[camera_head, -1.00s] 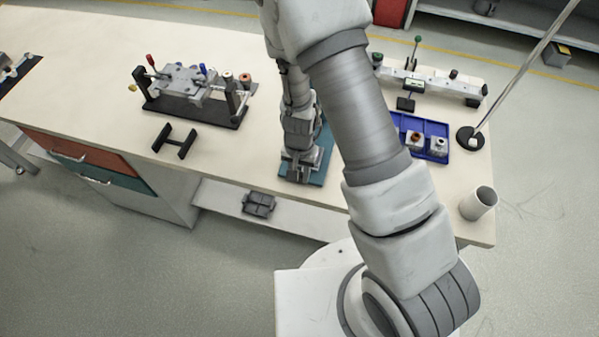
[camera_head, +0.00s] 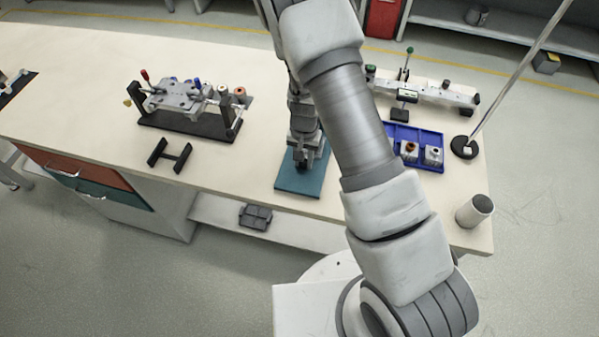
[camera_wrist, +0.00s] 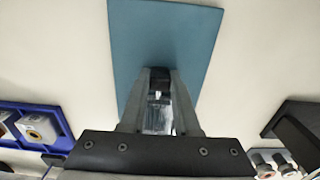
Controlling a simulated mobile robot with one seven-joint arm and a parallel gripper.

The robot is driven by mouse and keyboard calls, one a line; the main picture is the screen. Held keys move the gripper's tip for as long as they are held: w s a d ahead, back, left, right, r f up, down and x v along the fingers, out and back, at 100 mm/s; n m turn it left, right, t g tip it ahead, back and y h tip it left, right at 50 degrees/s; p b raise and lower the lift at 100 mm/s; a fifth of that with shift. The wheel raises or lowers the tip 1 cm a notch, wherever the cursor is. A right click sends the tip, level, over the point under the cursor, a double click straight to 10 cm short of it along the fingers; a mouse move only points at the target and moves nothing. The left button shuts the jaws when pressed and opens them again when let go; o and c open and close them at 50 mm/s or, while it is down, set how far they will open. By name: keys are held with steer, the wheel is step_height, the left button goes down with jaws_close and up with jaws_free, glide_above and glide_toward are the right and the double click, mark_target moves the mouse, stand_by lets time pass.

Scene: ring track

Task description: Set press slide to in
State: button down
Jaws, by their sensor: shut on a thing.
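The teal base plate (camera_head: 300,181) of the press lies near the front edge of the bench; it also shows in the wrist view (camera_wrist: 165,35). My gripper (camera_head: 301,160) points down over the rear part of this plate, and its front part is bare. In the wrist view my gripper (camera_wrist: 158,75) is shut on a small metallic part, which I take for the press slide (camera_wrist: 159,98). The fingers and my wrist hide most of that part and the rest of the press, so the slide's exact position cannot be told.
A grey fixture (camera_head: 185,98) on a black base stands to the left, with a black H-shaped stand (camera_head: 169,155) before it.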

steer(key=shift+w, duration=0.3)
steer(key=c, duration=0.6)
jaws_free()
steer(key=shift+d, duration=0.1)
steer(key=shift+c, duration=0.2)
step_height(320, 180, up, 18)
steer(key=shift+f+p, duration=0.25)
steer(key=shift+p, duration=0.1)
steer(key=s+d+r+n+t+y, duration=0.1)
steer(key=s+d+r, duration=0.1)
steer(key=s+r, duration=0.45)
steer(key=s+d+r+n+t+y, duration=0.1)
steer(key=s+d+r+t, duration=0.15)
steer(key=r, duration=0.75)
steer(key=s+d+r+n+t+h, duration=0.2)
steer(key=s+r, duration=0.3)
steer(key=s, duration=0.7)
steer(key=shift+d+r, duration=0.3)
steer(key=shift+d, duration=0.25)
